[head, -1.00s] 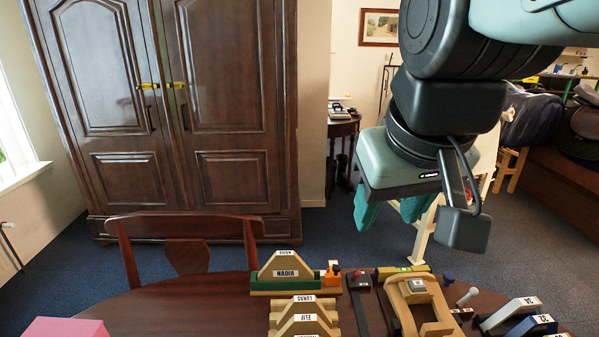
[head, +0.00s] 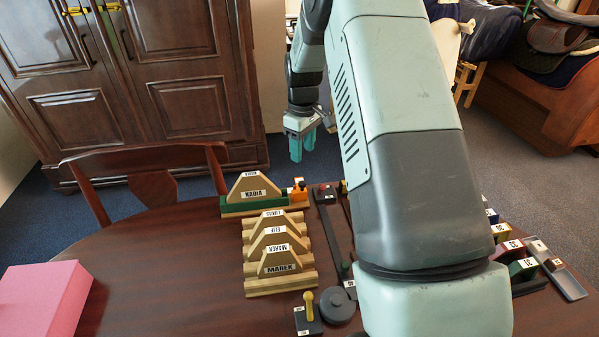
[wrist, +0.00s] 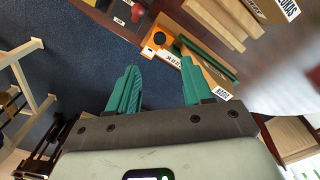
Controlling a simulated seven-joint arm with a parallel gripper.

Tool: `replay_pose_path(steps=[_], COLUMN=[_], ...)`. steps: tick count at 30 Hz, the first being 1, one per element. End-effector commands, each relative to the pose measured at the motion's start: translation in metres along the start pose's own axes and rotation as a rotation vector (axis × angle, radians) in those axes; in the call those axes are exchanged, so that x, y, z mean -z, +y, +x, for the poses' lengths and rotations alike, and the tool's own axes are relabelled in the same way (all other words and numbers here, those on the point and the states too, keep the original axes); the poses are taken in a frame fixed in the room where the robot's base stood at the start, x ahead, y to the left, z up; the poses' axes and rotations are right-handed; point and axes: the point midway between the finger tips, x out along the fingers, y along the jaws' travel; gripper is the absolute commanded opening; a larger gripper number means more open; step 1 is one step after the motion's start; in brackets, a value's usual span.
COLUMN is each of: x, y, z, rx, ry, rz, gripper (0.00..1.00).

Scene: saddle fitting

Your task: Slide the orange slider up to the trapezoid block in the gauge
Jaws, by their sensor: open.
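The gauge (head: 240,209) stands at the far edge of the table, a green and wooden base. A wooden trapezoid block (head: 253,187) labelled NADIA stands upright in it. The orange slider (head: 299,189) sits at the gauge's right end, to the right of the block; whether a gap is left between them is hard to tell. In the wrist view the orange slider (wrist: 158,39) shows at the top, beyond the fingertips. My gripper (head: 302,146) is open and empty, above and beyond the gauge's right end. Its two teal fingers (wrist: 160,90) are apart in the wrist view.
Trapezoid blocks labelled LUKAS, ELIF and MAREX (head: 279,262) stand in a wooden rack in front of the gauge. A dark bar with a red knob (head: 324,192) lies to its right. A pink box (head: 45,300) is at left. My arm covers the table's right middle.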

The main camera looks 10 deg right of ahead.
Motion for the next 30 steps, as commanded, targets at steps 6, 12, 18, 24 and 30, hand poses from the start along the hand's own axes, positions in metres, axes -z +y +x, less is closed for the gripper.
replay_pose_path(steps=[6, 12, 18, 24, 30], x=[0.001, 0.001, 0.001, 0.001, 0.001], y=[0.001, 0.0, 0.0, 0.001, 0.001], z=[0.023, 0.06, 0.095, 0.113, 0.116], rx=[0.006, 0.008, 0.006, 0.005, 0.004], ry=[-0.005, -0.006, -0.005, -0.004, -0.003], rz=[-0.011, -0.011, -0.009, -0.009, -0.009], gripper=[0.5, 0.5, 0.5, 0.5, 0.5])
